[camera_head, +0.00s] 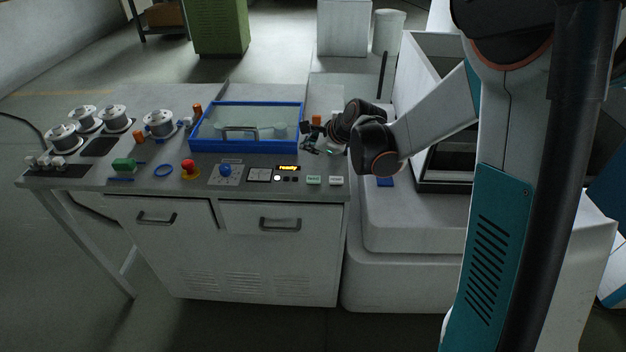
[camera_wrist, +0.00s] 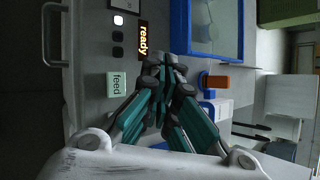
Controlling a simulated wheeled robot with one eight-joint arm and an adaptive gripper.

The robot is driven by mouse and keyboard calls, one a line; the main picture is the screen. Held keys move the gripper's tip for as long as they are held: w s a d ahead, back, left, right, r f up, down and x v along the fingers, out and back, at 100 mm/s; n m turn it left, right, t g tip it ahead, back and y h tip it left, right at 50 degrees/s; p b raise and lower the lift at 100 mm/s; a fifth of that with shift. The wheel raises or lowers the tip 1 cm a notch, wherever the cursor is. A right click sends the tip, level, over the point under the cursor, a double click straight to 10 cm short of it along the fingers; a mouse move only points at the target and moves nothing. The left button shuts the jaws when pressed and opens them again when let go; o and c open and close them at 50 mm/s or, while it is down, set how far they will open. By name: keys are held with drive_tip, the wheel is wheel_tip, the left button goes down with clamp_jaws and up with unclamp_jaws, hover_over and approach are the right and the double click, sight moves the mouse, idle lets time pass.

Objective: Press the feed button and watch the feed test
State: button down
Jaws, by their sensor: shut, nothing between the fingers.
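The pale green feed button (camera_head: 314,181) sits near the front right edge of the bench top, left of a white button (camera_head: 336,181). In the wrist view the feed button (camera_wrist: 117,84) is uncovered, its label turned sideways. The display (camera_head: 288,168) shows "ready" in amber, and the same display (camera_wrist: 143,42) is lit in the wrist view. A round white lamp (camera_wrist: 118,20) beside it is lit, with two dark ones in its row. My gripper (camera_head: 306,140) is shut and empty, behind the buttons near the blue-framed tank. Its fingertips (camera_wrist: 160,62) touch neither button.
The blue-framed tank (camera_head: 196,143) with a clear lid and handle stands behind the panel. A red stop button (camera_head: 190,167), a blue knob (camera_head: 225,170) and a gauge (camera_head: 259,175) lie left. Several wire spools (camera_head: 160,122) stand far left. A large white machine (camera_head: 400,235) stands right.

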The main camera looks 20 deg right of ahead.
sight(312, 180)
drive_tip(key=shift+f+b, duration=2.95)
drive_tip(key=shift+f, duration=1.25)
drive_tip(key=shift+f, duration=0.1)
drive_tip(key=shift+f+b, duration=0.3)
drive_tip(key=shift+b, duration=0.1)
drive_tip(key=shift+f+b, duration=0.35)
drive_tip(key=shift+f, duration=0.05)
drive_tip(key=shift+r, duration=0.1)
drive_tip(key=shift+r+p, duration=0.55)
drive_tip(key=shift+r, duration=0.2)
drive_tip(key=shift+r, duration=0.1)
drive_tip(key=shift+r+p, duration=1.7)
drive_tip(key=shift+r, duration=0.7)
